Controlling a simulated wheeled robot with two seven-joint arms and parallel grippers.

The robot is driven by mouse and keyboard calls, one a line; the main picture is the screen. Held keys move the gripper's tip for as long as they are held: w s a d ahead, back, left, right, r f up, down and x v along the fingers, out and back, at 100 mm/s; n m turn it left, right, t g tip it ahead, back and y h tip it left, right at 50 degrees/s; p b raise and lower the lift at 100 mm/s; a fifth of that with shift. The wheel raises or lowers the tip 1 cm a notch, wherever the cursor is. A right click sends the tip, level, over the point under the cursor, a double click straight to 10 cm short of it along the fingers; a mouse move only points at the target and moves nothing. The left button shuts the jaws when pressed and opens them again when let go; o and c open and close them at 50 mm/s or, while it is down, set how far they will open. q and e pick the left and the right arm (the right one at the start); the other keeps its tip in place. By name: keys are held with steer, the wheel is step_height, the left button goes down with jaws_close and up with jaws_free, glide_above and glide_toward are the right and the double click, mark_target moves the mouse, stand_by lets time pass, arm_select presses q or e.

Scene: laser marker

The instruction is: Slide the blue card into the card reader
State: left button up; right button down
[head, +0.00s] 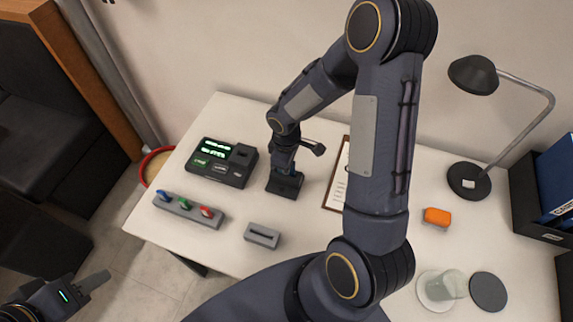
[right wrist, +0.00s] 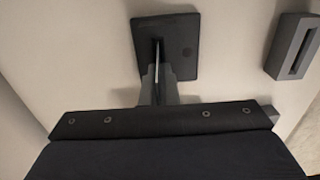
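The dark slotted base (head: 285,184) stands upright on the table and looks like the card reader. It also shows in the right wrist view (right wrist: 183,35). My right gripper (right wrist: 158,72) is directly above it, with its fingers close together on a thin card (right wrist: 157,55) seen edge-on. The card's lower end is at the slot; its depth in the slot is hidden. The card's face and colour do not show clearly. My left gripper (head: 97,281) is off the table at lower left, empty; its finger gap cannot be made out.
A black panel (head: 220,162) with green displays is left of the base. In front are a grey bar (head: 176,210) with blue, green and red pieces and a grey slotted block (head: 262,235). A clipboard (head: 337,184), orange box (head: 437,217) and lamp (head: 468,181) are to the right.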

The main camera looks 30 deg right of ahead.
steer(key=shift+f+b, duration=0.65)
steer(key=shift+b, duration=0.05)
stand_by(0.7)
steer(key=shift+r, duration=0.1)
stand_by(0.5)
stand_by(0.5)
steer(key=shift+b, duration=0.35)
stand_by(0.6)
steer(key=c, duration=1.6)
jaws_free()
steer(key=shift+r, duration=0.1)
